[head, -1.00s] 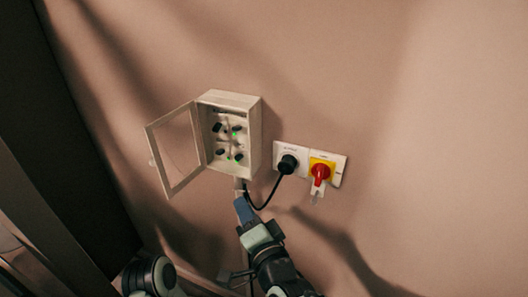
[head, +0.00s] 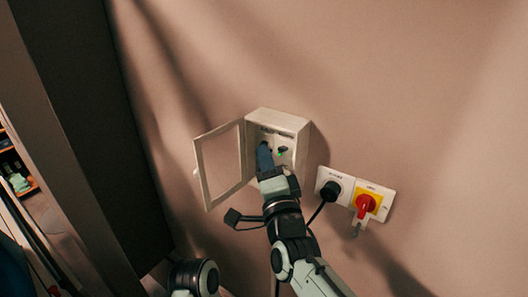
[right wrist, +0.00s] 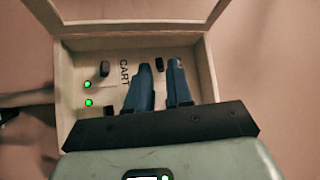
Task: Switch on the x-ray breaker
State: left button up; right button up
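The breaker box (head: 297,124) is a pale box on the wall with its clear-windowed door (head: 205,175) swung open to the left. My right gripper (head: 264,150) reaches into the box from below and covers much of its inside. In the right wrist view, its two blue fingers (right wrist: 159,66) are apart, with a black switch (right wrist: 160,64) showing between their tips; contact cannot be told. Another black switch (right wrist: 104,68) and two lit green lamps (right wrist: 88,103) sit at the left. The word CART is readable; no x-ray label is. My left gripper is out of view.
Right of the box are a socket with a black plug (head: 331,191) and a red rotary switch (head: 366,204) on a yellow plate. A black cable runs down from the plug. A tall dark panel (head: 100,130) stands at the left. The wall above is clear.

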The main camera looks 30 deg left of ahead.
jog(key=shift+x, duration=0.8)
jog(key=shift+c, duration=0.3)
grip_shut()
